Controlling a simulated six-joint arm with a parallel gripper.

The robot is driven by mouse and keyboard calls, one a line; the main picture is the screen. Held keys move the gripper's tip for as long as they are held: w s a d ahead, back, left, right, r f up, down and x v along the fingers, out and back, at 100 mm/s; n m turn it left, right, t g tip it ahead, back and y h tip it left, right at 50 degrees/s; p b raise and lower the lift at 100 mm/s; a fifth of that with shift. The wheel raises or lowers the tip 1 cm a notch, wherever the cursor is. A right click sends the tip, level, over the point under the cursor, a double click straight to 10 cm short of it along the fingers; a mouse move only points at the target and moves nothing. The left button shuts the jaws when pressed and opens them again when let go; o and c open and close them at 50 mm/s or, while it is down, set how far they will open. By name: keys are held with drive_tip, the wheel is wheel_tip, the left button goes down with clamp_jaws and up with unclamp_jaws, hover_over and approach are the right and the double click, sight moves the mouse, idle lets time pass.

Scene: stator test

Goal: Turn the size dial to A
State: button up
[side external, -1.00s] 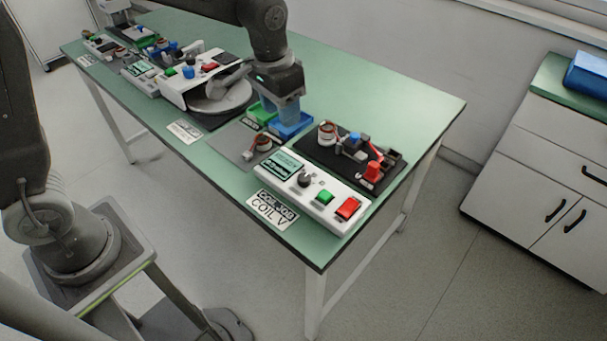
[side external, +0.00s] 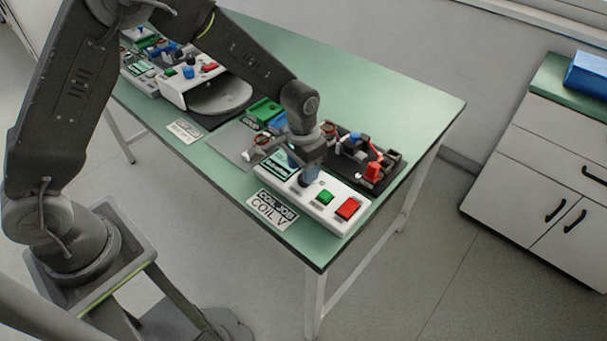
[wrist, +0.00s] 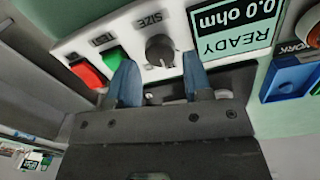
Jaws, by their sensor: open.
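The size dial is a dark round knob (wrist: 160,50) on the white control box, below the word SIZE, which reads upside down in the wrist view. My gripper (wrist: 160,82) has its two blue fingers apart, one on each side of the knob and a little short of it, empty between them. I cannot tell whether the fingers touch the knob. In the side view my gripper (side external: 308,178) points down over the white control box (side external: 338,217) and hides the dial. The dial's letter marks are too small to read.
A green button (wrist: 115,58) and a red button (wrist: 88,73) sit beside the dial. The display (wrist: 233,25) reads READY, 0.0 ohm. A blue bin (wrist: 290,77) is close by. A COIL JOB, COIL V card (side external: 272,209) lies in front of the box. A dark fixture (side external: 365,158) stands behind.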

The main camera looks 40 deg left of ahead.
drive_tip(key=shift+f, duration=1.5)
drive_tip(key=c, duration=0.7)
